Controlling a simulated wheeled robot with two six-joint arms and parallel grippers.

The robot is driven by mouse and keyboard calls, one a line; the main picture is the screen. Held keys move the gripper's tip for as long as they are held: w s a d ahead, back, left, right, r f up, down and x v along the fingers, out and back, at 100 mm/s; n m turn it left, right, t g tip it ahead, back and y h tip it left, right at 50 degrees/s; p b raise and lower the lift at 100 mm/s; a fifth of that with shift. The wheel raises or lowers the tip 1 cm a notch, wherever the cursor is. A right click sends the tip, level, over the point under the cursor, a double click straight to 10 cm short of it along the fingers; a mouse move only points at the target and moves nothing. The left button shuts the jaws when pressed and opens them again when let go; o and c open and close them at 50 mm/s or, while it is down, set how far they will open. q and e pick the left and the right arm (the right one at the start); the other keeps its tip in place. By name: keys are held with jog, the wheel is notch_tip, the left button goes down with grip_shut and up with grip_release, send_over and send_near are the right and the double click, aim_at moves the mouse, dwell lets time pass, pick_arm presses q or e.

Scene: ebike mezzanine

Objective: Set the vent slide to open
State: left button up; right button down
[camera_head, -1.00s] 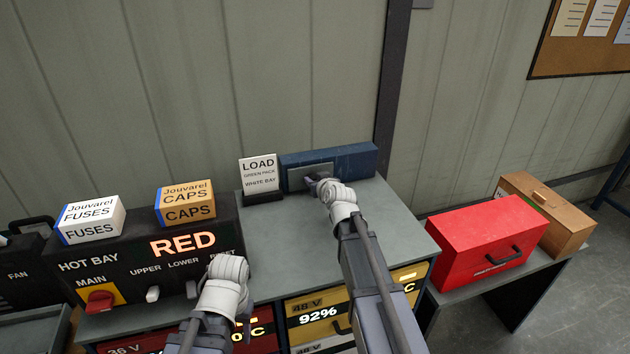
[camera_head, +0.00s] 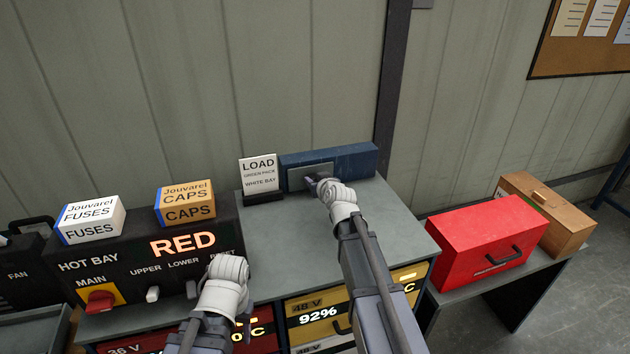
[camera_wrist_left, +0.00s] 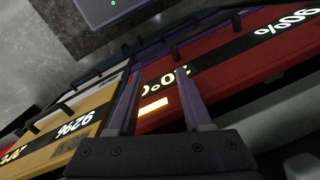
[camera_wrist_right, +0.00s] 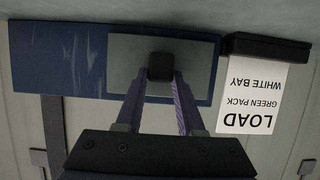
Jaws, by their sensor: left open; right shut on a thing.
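The vent slide is a grey plate (camera_head: 299,178) on the front of a long blue box (camera_head: 350,160), at the back of the grey cabinet top. In the right wrist view the plate (camera_wrist_right: 198,66) sits at the sign end of the blue box (camera_wrist_right: 62,62), with a dark knob (camera_wrist_right: 160,67) on it. My right gripper (camera_head: 314,182) is shut on this knob, with a finger on each side. My left gripper (camera_wrist_left: 158,90) is open and empty in front of the red battery pack (camera_wrist_left: 225,75), low at the cabinet front.
A LOAD sign (camera_head: 259,174) stands just left of the blue box. The hot bay panel (camera_head: 120,258) with its switches, fuses box (camera_head: 92,220) and caps box (camera_head: 186,203) is to the left. A red case (camera_head: 487,243) and a wooden box (camera_head: 562,220) stand at right.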

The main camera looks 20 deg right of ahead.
jog(key=d, duration=1.5)
jog(key=shift+w+d, duration=0.2)
jog(key=shift+w, duration=0.1)
jog(key=c, duration=0.6)
grip_release()
jog(key=shift+d, duration=0.15)
jog(key=shift+o, duration=0.4)
jog(key=shift+s, duration=0.1)
jog(key=shift+s+r, duration=0.15)
jog(key=shift+s, duration=0.1)
jog(key=p+v, duration=0.3)
jog(key=v, duration=0.4)
